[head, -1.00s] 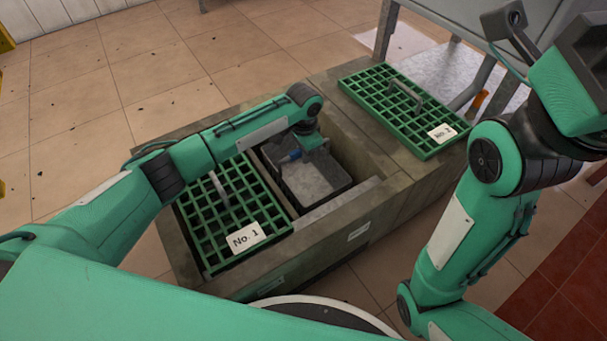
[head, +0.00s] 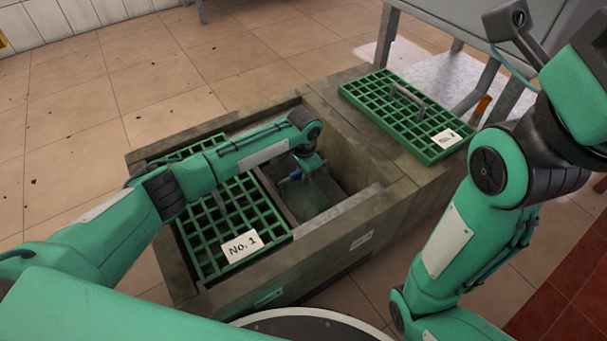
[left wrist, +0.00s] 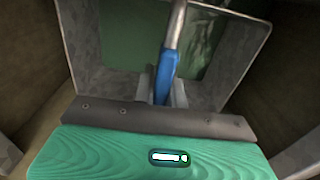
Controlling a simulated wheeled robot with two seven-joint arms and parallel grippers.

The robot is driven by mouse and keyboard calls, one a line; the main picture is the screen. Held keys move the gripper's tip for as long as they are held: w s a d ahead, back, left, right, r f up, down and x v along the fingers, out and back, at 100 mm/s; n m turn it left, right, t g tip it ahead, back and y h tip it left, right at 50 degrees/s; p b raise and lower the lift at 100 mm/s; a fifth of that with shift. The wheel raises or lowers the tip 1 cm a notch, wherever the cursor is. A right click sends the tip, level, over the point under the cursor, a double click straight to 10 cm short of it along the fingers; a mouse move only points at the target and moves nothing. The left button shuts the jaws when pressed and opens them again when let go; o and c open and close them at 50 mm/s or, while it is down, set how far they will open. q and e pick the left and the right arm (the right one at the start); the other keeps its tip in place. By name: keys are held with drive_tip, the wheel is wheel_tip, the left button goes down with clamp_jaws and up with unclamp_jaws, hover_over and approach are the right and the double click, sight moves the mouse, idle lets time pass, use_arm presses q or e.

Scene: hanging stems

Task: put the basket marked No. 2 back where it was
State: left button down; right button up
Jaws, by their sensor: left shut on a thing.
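My left gripper (head: 298,176) reaches down into the open pit in the stone block. In the left wrist view my left gripper (left wrist: 162,92) is shut on the blue grip (left wrist: 167,72) of a metal handle. The handle belongs to a grey basket, whose walls (left wrist: 98,50) stand around the handle, with murky green water inside. In the head view the basket is low in the pit, mostly hidden by my arm and the greenish water (head: 318,198). No number on the basket shows. My right arm is raised at the right; its gripper is out of view.
A green grate marked No. 1 (head: 225,215) covers the pit's left part. Another green grate (head: 405,110), with a handle and a label hard to read, lies on the block's right top. A metal table (head: 430,20) stands behind. Tiled floor lies open at left.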

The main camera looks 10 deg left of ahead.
use_arm(q)
drive_tip(key=c, duration=1.5)
unclamp_jaws()
drive_tip(key=shift+o, duration=0.2)
